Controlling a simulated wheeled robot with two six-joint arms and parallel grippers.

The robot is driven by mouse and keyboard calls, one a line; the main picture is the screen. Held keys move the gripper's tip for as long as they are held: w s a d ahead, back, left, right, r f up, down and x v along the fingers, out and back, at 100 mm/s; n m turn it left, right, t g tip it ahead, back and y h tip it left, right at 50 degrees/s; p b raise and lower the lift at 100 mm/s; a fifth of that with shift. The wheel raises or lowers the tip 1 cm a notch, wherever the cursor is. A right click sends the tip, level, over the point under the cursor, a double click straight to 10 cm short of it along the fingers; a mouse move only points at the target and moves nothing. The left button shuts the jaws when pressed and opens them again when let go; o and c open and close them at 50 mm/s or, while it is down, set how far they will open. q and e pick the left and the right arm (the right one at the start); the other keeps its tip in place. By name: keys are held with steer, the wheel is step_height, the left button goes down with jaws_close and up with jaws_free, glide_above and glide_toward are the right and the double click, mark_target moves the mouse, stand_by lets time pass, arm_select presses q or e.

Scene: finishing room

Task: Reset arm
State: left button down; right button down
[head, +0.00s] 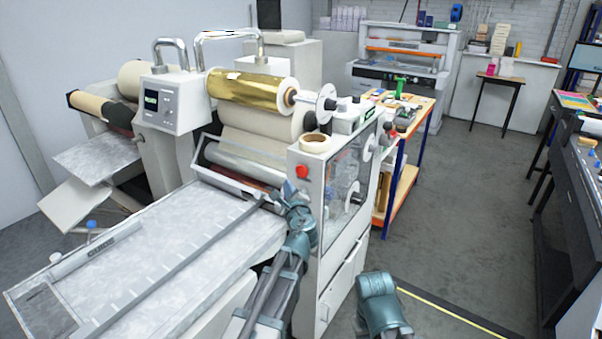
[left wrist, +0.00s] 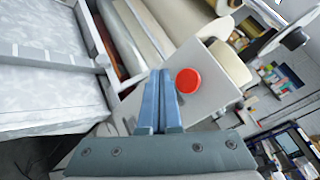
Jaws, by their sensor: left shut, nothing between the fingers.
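My left gripper (head: 277,194) is over the right end of the laminating machine's feed table (head: 150,260), close to the front roller guard. In the left wrist view its two blue fingers (left wrist: 160,76) are shut together with nothing between them. A red button (head: 302,171) on the machine's white side cabinet is just beyond and to the right of the fingertips; it also shows in the left wrist view (left wrist: 188,81). I cannot tell the exact gap to it. My right gripper is not in view; only a teal part of my right arm shows at the bottom.
The machine carries a gold foil roll (head: 245,88) and a tape roll (head: 315,144) on the cabinet. A wooden-topped cart (head: 405,180) stands behind the cabinet. A dark bench (head: 575,210) lines the right. The grey floor (head: 465,200) between is clear.

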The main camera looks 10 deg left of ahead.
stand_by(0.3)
arm_select(q)
steer(key=s+d+f+n+g+h, duration=0.1)
steer(key=s+d+f+n+g, duration=0.25)
steer(key=s+f+n, duration=0.35)
steer(key=s+d+f+n+g+h, duration=0.1)
steer(key=s+d+f+n+g, duration=0.1)
steer(key=s+f+n+g, duration=0.45)
steer(key=s+d+f+n+g+h, duration=0.2)
steer(key=s+d, duration=0.3)
steer(key=s, duration=0.5)
steer(key=s+d+f+n+g+h, duration=0.1)
steer(key=s+d+f+g+h, duration=0.1)
steer(key=s+d+f, duration=0.3)
steer(key=s+d+g, duration=0.1)
steer(key=s, duration=0.3)
steer(key=shift+s+f+n+g+b, duration=0.2)
steer(key=shift+s+n+g+b, duration=0.1)
steer(key=shift+s+n, duration=0.05)
steer(key=shift+w+d, duration=0.1)
